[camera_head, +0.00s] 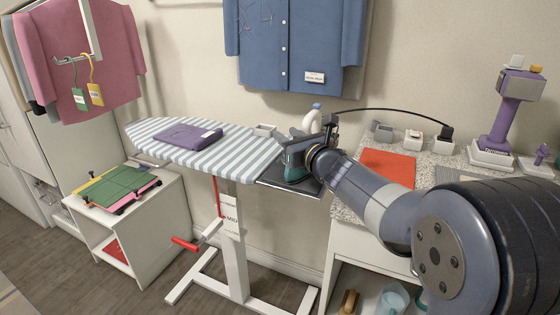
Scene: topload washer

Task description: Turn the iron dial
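A teal-and-dark iron (294,168) stands on the dark rest plate (274,180) at the right end of the striped ironing board (240,158). My gripper (313,146) is at the iron's upper right side, close to it or touching it; I cannot tell which. The arm reaches in from the lower right. The fingers are small and partly hidden by my wrist, so their opening does not show. The iron's dial cannot be made out, as my gripper covers part of the iron.
A black cord (385,110) arcs from near the iron to the counter (345,205). A white, blue-capped bottle (312,117) stands behind my gripper. A folded purple cloth (188,137) lies on the board. A red crank (186,244) sticks out below. A purple device (505,115) stands at right.

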